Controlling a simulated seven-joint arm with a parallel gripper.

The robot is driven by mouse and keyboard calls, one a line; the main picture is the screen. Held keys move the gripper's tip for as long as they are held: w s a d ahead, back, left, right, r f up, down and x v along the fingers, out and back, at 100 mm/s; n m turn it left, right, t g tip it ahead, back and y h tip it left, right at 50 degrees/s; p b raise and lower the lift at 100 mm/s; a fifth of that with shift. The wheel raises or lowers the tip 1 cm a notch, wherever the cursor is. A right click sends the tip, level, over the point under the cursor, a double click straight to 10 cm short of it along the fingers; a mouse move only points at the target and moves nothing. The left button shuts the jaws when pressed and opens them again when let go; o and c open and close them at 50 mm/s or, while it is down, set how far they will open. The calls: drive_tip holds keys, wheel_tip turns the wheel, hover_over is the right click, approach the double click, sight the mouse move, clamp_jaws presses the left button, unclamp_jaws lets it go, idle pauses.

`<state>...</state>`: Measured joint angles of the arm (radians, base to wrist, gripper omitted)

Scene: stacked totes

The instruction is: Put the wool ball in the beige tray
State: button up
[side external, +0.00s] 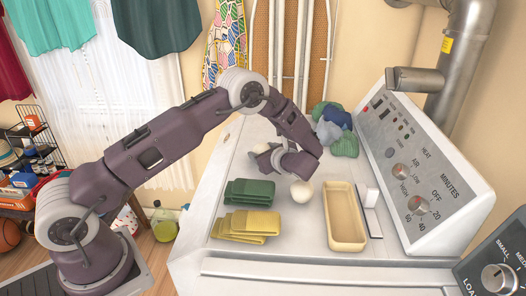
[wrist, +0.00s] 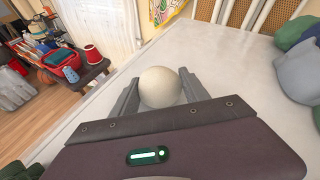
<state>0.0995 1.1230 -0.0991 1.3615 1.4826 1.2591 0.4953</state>
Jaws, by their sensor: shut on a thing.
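My gripper (side external: 270,157) is low over the white machine top, its fingers pointing to the back left. It is shut on a cream wool ball (wrist: 161,87), with a finger on each side of it in the wrist view. In the side view this ball (side external: 261,148) shows only in part, behind the fingers. A second cream ball (side external: 301,191) lies on the top, just in front of my gripper. The beige tray (side external: 346,218) is rectangular and looks empty. It stands to the right of my gripper, nearer the front.
Folded dark green cloths (side external: 249,192) and folded yellow cloths (side external: 246,226) lie left of the tray. A heap of green, blue and grey cloth (side external: 334,130) lies at the back.

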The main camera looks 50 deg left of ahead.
drive_tip(key=o, duration=1.3)
drive_tip(key=shift+o, duration=0.2)
drive_tip(key=v, duration=1.2)
drive_tip(key=shift+r, duration=0.2)
drive_tip(key=s+d+r+n+h, duration=0.1)
drive_tip(key=s+r+n+h, duration=0.3)
drive_tip(key=s+r+n, duration=0.3)
drive_tip(key=s+d+r+n+g+h, duration=0.1)
drive_tip(key=s+r+n+h, duration=0.4)
drive_tip(key=s, duration=1.3)
wheel_tip(320, 180, up, 4)
drive_tip(key=shift+s+d+f+n+h, duration=0.1)
drive_tip(key=shift+s+d+n+h, duration=0.15)
drive_tip(key=shift+n, duration=0.75)
drive_tip(key=shift+o, duration=0.3)
drive_tip(key=s+d+n+t+h, duration=0.2)
drive_tip(key=s+d+n+h, duration=0.1)
drive_tip(key=s, duration=0.3)
drive_tip(key=shift+s+d+n+t, duration=0.25)
drive_tip(key=shift+d+n+t, duration=0.05)
drive_tip(key=shift+d+n, duration=0.45)
drive_tip(key=shift+s+d+h, duration=0.2)
drive_tip(key=shift+d+h, duration=0.05)
drive_tip(key=shift+d, duration=0.05)
